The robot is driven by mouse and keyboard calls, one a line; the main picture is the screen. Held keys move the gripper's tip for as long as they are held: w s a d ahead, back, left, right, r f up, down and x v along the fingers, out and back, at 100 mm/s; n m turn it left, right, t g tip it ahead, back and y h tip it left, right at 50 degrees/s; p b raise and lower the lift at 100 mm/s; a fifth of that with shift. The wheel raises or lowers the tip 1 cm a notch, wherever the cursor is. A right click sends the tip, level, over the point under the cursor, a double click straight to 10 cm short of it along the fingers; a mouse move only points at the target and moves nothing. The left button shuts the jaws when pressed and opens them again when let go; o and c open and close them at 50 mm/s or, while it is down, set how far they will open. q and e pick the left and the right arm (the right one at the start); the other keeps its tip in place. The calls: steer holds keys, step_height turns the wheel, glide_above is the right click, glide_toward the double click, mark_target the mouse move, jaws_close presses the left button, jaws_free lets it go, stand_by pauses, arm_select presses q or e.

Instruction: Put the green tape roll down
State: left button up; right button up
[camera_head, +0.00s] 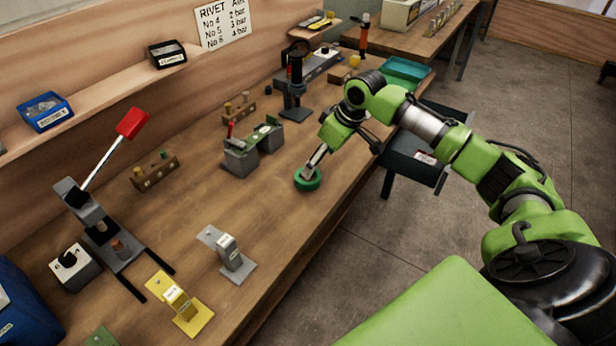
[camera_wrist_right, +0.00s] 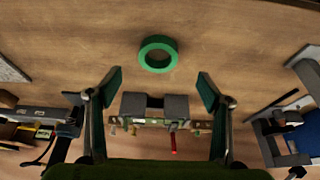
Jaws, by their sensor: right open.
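The green tape roll (camera_head: 308,184) lies flat on the wooden workbench (camera_head: 290,222), near its front edge. It also shows in the right wrist view (camera_wrist_right: 158,41), ahead of the fingertips, with bare wood around it. My right gripper (camera_head: 311,167) reaches down at the roll in the head view. In the right wrist view its two fingers (camera_wrist_right: 159,84) are spread wide, with nothing held between them. In the head view I cannot tell whether a finger touches the roll. My left gripper is not in view.
A grey block fixture (camera_head: 240,158) stands just left of the roll, with a black press (camera_head: 295,85) behind. A grey bracket (camera_head: 228,250), a yellow bracket (camera_head: 180,302) and a red-handled lever tool (camera_head: 100,215) stand nearer on the bench. A dark drawer unit (camera_head: 415,160) is right of the bench.

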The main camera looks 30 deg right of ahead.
mark_target(305, 180)
steer(key=x, duration=0.3)
steer(key=shift+f, duration=0.1)
steer(key=shift+w+a+f+p, duration=0.1)
steer(key=shift+w+f+p, duration=0.25)
steer(key=shift+p, duration=0.2)
steer(key=p+x, duration=0.1)
steer(key=x, duration=0.2)
steer(key=shift+w+f, duration=0.4)
steer(key=shift+f, duration=0.25)
steer(key=c, duration=1.3)
steer(key=shift+r, duration=0.15)
